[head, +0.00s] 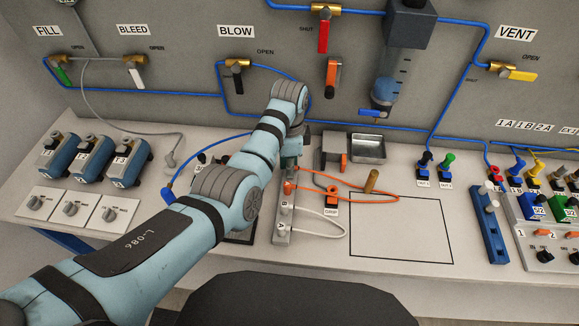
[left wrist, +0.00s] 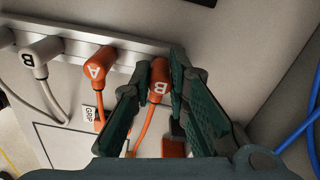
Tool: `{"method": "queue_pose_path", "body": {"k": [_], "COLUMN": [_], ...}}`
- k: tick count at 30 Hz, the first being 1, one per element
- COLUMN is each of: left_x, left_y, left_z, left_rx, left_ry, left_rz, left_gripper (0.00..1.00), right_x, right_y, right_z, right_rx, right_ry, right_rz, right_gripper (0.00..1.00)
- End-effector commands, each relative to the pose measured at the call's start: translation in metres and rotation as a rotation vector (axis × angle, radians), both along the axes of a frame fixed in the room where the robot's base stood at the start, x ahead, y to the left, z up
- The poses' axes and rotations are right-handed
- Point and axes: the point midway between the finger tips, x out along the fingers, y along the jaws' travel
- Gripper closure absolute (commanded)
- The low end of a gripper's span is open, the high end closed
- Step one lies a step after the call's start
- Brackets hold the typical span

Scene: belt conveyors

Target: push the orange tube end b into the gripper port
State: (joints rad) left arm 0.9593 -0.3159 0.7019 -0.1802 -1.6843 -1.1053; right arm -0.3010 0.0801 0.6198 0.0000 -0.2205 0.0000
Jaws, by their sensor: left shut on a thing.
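My left gripper (left wrist: 160,68) has its two dark fingers around the orange tube end b (left wrist: 158,88), an elbow marked B, at the grey rail. I cannot tell whether this end is still seated in the rail. In the head view my left arm hides most of the gripper and that end. Orange tube end A (left wrist: 97,68) stands in the rail beside it; it also shows in the head view (head: 288,187). The gripper port (head: 331,194), orange and black above a GRIP label (head: 331,210), lies just right of the rail. My right gripper is not in view.
White tube ends (left wrist: 40,55) stand further along the rail (head: 283,240). The orange tube (head: 370,193) loops right, near a brass cylinder (head: 371,181). A metal tray (head: 368,158) is behind. The outlined rectangle (head: 400,230) at front right is clear.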

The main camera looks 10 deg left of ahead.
Motion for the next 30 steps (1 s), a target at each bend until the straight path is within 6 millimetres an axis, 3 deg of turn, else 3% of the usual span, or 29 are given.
{"method": "queue_pose_path", "body": {"k": [9,12,23,30], "left_x": [0.001,0.001,0.001,0.002], "left_y": [0.000,0.000,0.000,0.000], "left_z": [0.078,0.089,0.067,0.066], "left_rx": [-0.001,-0.001,0.000,-0.001], "left_ry": [-0.004,-0.002,0.000,-0.001], "left_rz": [0.000,0.000,0.000,0.000], "left_gripper": [1.00,1.00,1.00,1.00], "right_x": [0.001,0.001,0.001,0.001], "right_y": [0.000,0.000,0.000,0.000], "right_z": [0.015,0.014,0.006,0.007], "right_rx": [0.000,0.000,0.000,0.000], "right_ry": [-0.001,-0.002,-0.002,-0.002], "right_rz": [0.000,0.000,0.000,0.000], "right_gripper": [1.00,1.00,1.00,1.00]}}
